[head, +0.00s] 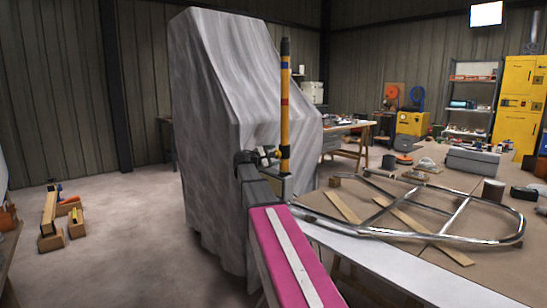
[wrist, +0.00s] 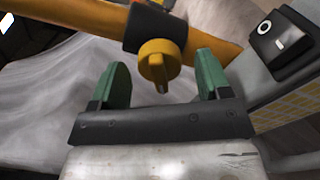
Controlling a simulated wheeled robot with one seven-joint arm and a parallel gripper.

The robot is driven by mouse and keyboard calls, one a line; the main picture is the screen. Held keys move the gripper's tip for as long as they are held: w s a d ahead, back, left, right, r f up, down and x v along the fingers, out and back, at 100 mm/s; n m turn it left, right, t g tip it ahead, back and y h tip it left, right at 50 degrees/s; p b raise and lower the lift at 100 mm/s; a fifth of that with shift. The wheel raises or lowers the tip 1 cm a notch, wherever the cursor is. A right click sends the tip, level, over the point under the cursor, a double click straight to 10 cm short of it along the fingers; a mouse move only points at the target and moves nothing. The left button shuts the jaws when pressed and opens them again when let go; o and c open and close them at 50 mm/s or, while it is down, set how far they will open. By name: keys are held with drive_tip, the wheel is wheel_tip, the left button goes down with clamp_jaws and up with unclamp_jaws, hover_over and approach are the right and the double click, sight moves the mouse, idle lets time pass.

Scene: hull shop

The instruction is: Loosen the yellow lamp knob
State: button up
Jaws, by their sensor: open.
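The yellow lamp knob (wrist: 157,62) shows in the wrist view, with a raised grip bar, on a dark collar of the yellow lamp pole (wrist: 70,12). In the head view the pole (head: 285,120) stands upright with dark, red and blue bands; the knob is not clear there. My gripper (wrist: 161,66) is open, its green fingers on either side of the knob in the picture, with gaps on both sides. I cannot tell how deep the knob sits between them. In the head view my gripper (head: 264,156) is small beside the pole's lower part.
A large sheet-covered object (head: 215,130) stands right behind the pole. A bent metal tube frame (head: 440,238) and wooden strips lie on the workbench (head: 365,205) at right. A black box with a white mark (wrist: 283,36) is close to the right finger. The floor at left is mostly clear.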

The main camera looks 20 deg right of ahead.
drive_tip(key=v, duration=1)
drive_tip(key=shift+a, duration=0.3)
drive_tip(key=shift+s, duration=0.15)
